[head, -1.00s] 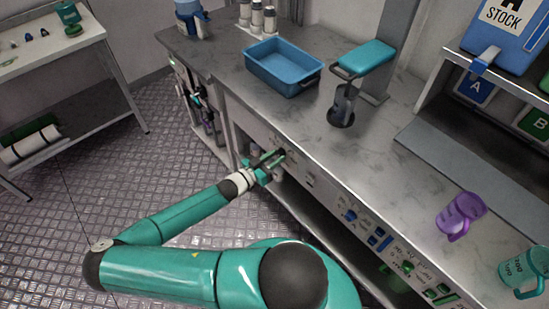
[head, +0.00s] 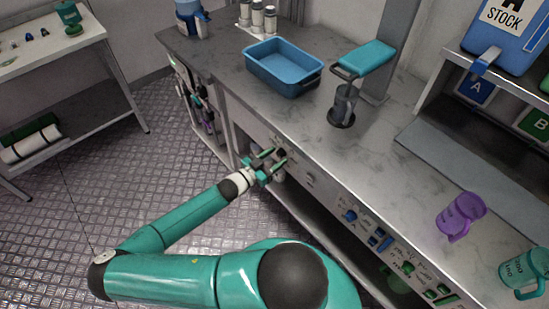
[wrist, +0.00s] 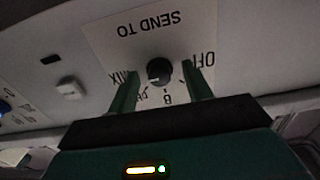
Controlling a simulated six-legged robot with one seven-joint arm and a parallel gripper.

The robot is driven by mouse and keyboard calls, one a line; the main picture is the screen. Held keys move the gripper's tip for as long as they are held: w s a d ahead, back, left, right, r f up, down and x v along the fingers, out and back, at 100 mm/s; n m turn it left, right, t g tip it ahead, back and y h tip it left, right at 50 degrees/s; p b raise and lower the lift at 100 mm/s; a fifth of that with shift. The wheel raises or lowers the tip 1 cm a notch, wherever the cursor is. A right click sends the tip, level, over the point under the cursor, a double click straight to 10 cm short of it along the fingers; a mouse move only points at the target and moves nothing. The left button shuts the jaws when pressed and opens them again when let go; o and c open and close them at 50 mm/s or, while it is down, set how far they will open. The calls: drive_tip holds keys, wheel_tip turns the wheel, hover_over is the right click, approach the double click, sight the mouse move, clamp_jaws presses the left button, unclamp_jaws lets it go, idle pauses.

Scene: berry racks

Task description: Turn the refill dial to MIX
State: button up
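A dark round dial knob (wrist: 158,71) sits on a white label plate (wrist: 115,32) in the wrist view, seen upside down. The plate reads SEND TO, with OFF on the right, MIX on the left and B below; another label is partly hidden by a finger. A pale mark shows low on the knob; its exact setting is hard to tell. My gripper (wrist: 159,69) is open, one green finger on each side of the knob, with gaps visible. In the head view my gripper (head: 275,157) is at the counter's front panel and hides the dial.
A pale square button (wrist: 69,88) is left of the plate. The counter (head: 235,50) holds a blue tray (head: 285,85), a teal-topped dispenser (head: 366,57), a purple jug (head: 452,222) and a teal jug (head: 513,272). More controls (head: 380,242) line the front panel rightwards.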

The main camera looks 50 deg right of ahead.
drive_tip(key=shift+a, duration=0.1)
drive_tip(key=v, duration=1.3)
drive_tip(key=shift+a, duration=0.3)
